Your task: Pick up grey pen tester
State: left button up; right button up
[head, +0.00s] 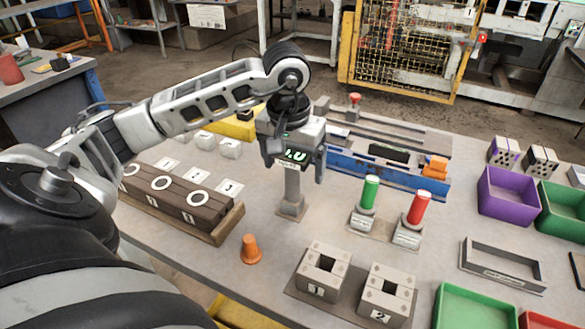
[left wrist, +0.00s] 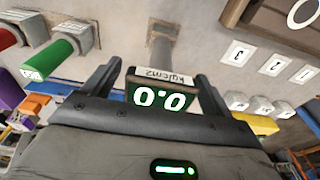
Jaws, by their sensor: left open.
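The grey pen tester (head: 292,188) stands upright on a small square base on the table, in the middle of the head view. Its green lit display and label sit at its top. The left wrist view shows the display (left wrist: 160,97) reading 0.0, with the grey post beyond it. My left gripper (head: 294,166) is over the tester's top from above. Its two fingers are open, one on each side of the display head, with gaps showing in the left wrist view (left wrist: 158,75). My right gripper is not in view.
Green (head: 369,192) and red (head: 419,207) cylinders on blocks stand to the right. Hollow bricks (head: 324,269) lie in front, a brown tray (head: 226,228) on the left. A blue-sided rail fixture (head: 347,169) is behind.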

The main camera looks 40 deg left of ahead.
pick_arm(q)
jog(key=c, duration=1.1)
jog(key=shift+o, duration=0.2)
jog(key=shift+r, duration=0.1)
jog(key=shift+r, duration=0.5)
jog(key=s+d+r+b, duration=0.1)
jog(key=s+r+b, duration=0.1)
jog(key=s+r, duration=0.9)
jog(key=s, duration=0.3)
jog(key=shift+d+r, duration=0.3)
jog(key=shift+r, duration=0.1)
jog(key=shift+o, duration=0.6)
jog(key=shift+w, duration=0.1)
jog(key=shift+c, duration=0.3)
